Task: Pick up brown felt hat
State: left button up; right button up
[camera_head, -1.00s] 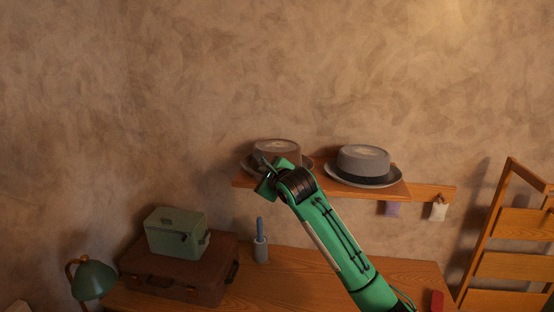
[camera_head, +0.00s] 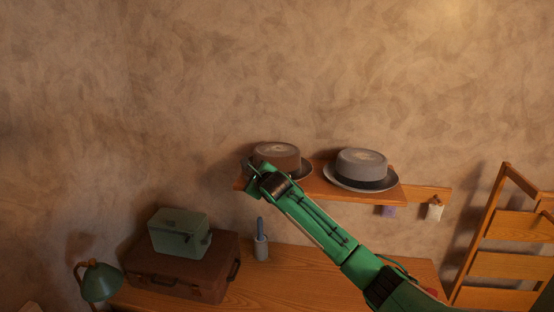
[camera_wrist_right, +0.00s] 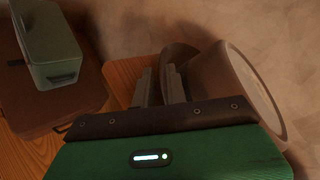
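The brown felt hat (camera_head: 278,156) sits at the left end of the wooden wall shelf (camera_head: 313,190). My right arm covers its front and part of its brim. My right gripper (camera_head: 248,163) is at the hat's left edge, with its fingers pointing up and a small gap between them. In the right wrist view, the two grey fingers (camera_wrist_right: 160,86) stand apart beside the hat's brim, and the brown hat (camera_wrist_right: 243,85) is to their right. I cannot tell whether the fingers touch the brim. My left gripper is not in view.
A grey hat (camera_head: 362,166) with a dark band sits to the right on the shelf. Below, a desk (camera_head: 290,275) holds a brown suitcase (camera_head: 175,277) with a green box (camera_head: 180,232) on it, a lamp (camera_head: 100,282) and a small cup (camera_head: 261,248). A wooden ladder-like rack (camera_head: 508,225) stands right.

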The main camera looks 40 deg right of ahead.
jog(key=shift+w+f, duration=0.1)
jog(key=shift+w, duration=0.2)
jog(key=shift+d, duration=0.1)
grip_shut()
